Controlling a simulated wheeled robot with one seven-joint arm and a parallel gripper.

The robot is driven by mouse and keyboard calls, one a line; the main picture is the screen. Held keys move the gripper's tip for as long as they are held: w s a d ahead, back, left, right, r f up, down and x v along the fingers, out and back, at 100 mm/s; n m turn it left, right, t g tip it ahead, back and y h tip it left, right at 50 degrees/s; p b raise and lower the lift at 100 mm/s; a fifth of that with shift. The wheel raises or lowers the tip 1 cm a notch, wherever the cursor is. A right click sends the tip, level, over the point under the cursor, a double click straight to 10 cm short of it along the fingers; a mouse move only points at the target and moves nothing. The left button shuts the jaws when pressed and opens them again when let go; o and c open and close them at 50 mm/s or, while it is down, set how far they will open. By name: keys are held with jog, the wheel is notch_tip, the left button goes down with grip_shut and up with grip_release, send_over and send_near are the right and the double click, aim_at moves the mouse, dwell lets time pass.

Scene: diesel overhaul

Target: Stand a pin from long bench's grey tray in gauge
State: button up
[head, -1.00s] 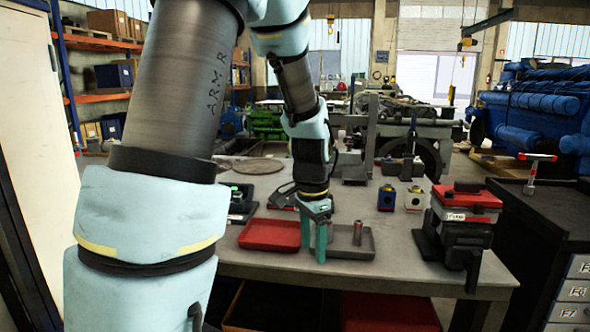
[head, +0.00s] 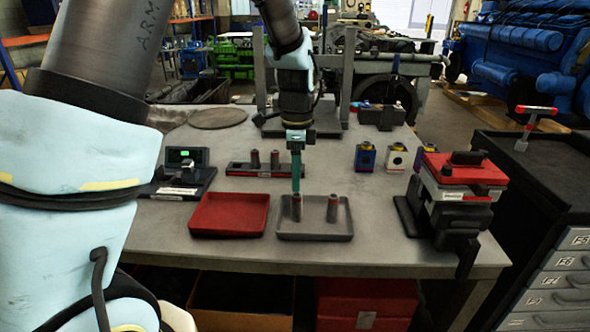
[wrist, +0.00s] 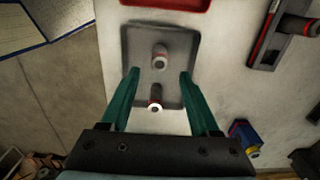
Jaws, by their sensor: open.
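The grey tray (head: 316,236) lies on the long bench with two upright pins, a left pin (head: 297,208) and a right pin (head: 333,209). My gripper (head: 296,188) points down over the tray, in line with the left pin; one green finger hides the other. In the wrist view my gripper (wrist: 159,72) is open and empty, its fingers on either side of the pin row. One pin (wrist: 160,57) is near the fingertip line, the other (wrist: 155,98) nearer the palm. A dark device with a green display (head: 183,172), perhaps the gauge, stands back left.
A red tray (head: 229,214) lies left of the grey one. Behind is a dark low block (head: 265,169) holding two upright pins. Blue (head: 365,157) and white (head: 396,158) blocks and a red-topped vise (head: 455,190) stand right.

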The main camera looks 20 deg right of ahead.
aim_at(297, 194)
jog(key=shift+f+b, duration=2)
jog(key=shift+f, duration=1.35)
grip_shut()
jog(key=shift+r, duration=0.1)
jog(key=shift+r+p, duration=2.1)
jog(key=shift+r, duration=0.55)
